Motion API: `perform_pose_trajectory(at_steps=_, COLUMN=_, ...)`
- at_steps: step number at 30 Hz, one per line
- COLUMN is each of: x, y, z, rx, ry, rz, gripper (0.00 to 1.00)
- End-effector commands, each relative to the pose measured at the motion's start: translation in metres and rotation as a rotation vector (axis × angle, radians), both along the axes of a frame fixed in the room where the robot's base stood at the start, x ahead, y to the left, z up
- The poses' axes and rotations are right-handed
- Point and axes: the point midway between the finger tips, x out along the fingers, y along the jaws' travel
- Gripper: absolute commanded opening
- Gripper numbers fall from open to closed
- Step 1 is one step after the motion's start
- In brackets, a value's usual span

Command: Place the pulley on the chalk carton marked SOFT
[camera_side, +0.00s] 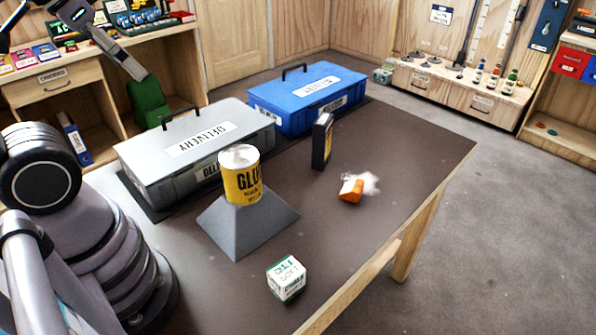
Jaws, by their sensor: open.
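The small white-and-green chalk carton (287,279) stands near the front edge of the table, and its side reads SOFT. A small orange piece (351,189) lies on the table at the right of the middle; it is the only thing that looks like the pulley, but its shape is too small to be sure. A white fuzzy patch lies against its right side.
A yellow glue can (241,178) stands on a grey tapered pedestal (245,228) between my arm and the orange piece. A black upright box (322,141) stands behind the orange piece. Grey (195,150) and blue (307,97) delivery cases line the back. The right of the table is clear.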

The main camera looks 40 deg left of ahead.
Motion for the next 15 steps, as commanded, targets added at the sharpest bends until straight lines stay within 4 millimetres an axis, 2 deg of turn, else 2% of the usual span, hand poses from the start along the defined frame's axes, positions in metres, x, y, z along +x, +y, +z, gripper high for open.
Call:
perform_pose_trajectory(at_steps=9, x=0.005, y=0.001, z=-0.001, rx=0.002, ry=0.003, rz=0.005, gripper=0.64)
perform_pose_trajectory(at_steps=11, x=0.016, y=0.004, z=-0.004, rx=0.012, ry=0.002, rz=0.010, gripper=0.64)
perform_pose_trajectory(at_steps=14, x=0.047, y=0.013, z=-0.013, rx=0.038, ry=-0.006, rz=0.020, gripper=0.64)
perform_pose_trajectory(at_steps=15, x=0.064, y=0.019, z=-0.020, rx=0.052, ry=-0.012, rz=0.024, gripper=0.64)
